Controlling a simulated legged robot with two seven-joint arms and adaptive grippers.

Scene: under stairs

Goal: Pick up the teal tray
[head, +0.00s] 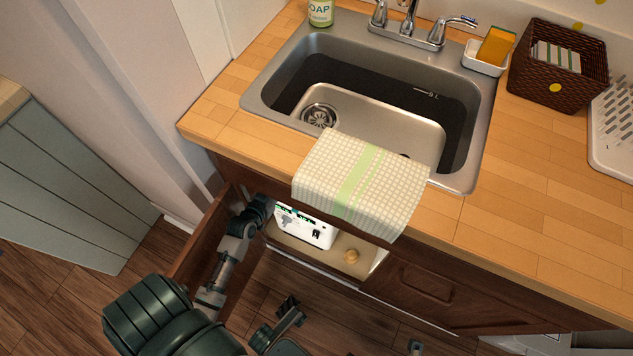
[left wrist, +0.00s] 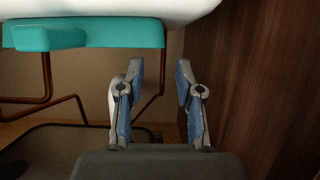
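In the left wrist view, a teal piece (left wrist: 100,33), which looks like part of the teal tray, lies under a white rounded shape at the upper left. My left gripper (left wrist: 160,75) is open, with nothing between its blue-padded fingers. The teal piece is ahead and to the left of the fingers, its right end near the left finger. In the head view, my left arm reaches into the open cabinet below the sink, and the left gripper (head: 262,206) is partly hidden at the opening. The tray is not clearly visible there.
A white box (head: 312,233) and a small tan knob-like thing (head: 351,256) are in the cabinet. An open cabinet door (head: 203,238) stands left of my arm. A checked towel (head: 362,183) hangs over the counter edge above. Copper-coloured rods (left wrist: 47,80) show below the teal piece.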

